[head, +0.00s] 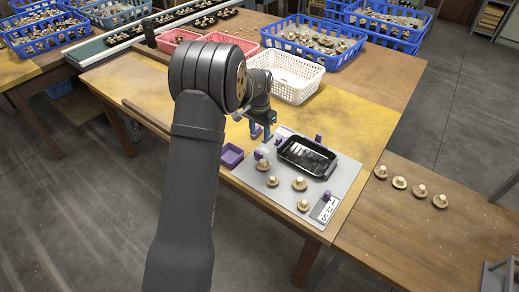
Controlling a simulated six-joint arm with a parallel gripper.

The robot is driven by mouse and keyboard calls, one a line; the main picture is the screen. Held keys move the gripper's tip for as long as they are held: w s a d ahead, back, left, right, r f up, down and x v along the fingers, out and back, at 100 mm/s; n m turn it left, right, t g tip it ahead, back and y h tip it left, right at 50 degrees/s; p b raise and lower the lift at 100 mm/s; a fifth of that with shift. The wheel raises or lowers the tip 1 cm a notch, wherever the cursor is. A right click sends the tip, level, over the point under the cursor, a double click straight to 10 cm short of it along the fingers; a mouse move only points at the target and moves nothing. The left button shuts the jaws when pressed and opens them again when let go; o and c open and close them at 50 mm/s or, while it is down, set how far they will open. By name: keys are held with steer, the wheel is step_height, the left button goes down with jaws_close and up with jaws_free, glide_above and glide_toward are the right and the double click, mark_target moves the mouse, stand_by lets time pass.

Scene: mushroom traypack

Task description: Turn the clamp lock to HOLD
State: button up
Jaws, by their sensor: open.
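A grey board (341,178) lies on the yellow-topped table and carries a black tray (307,155). Small purple pieces stand around the tray: one at its near-left corner (258,155), one at its far right (318,138) and one at its near right (327,195). I cannot tell which piece is the clamp lock, and no HOLD mark is readable. A white label strip (323,210) with dark markings lies at the board's near right. My gripper (261,138) points down with its jaws apart, just above the board's far-left part, left of the tray. My arm hides part of the table.
Several mushrooms (299,184) stand on the board in front of the tray, and several more (399,182) on the brown table at right. A purple bin (231,155) sits left of the board. A white basket (292,82) and blue crates (314,37) stand behind.

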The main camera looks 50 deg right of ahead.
mark_target(258, 155)
step_height(258, 155, down, 9)
steer(key=shift+f, duration=0.1)
stand_by(0.3)
steer(key=c, duration=0.7)
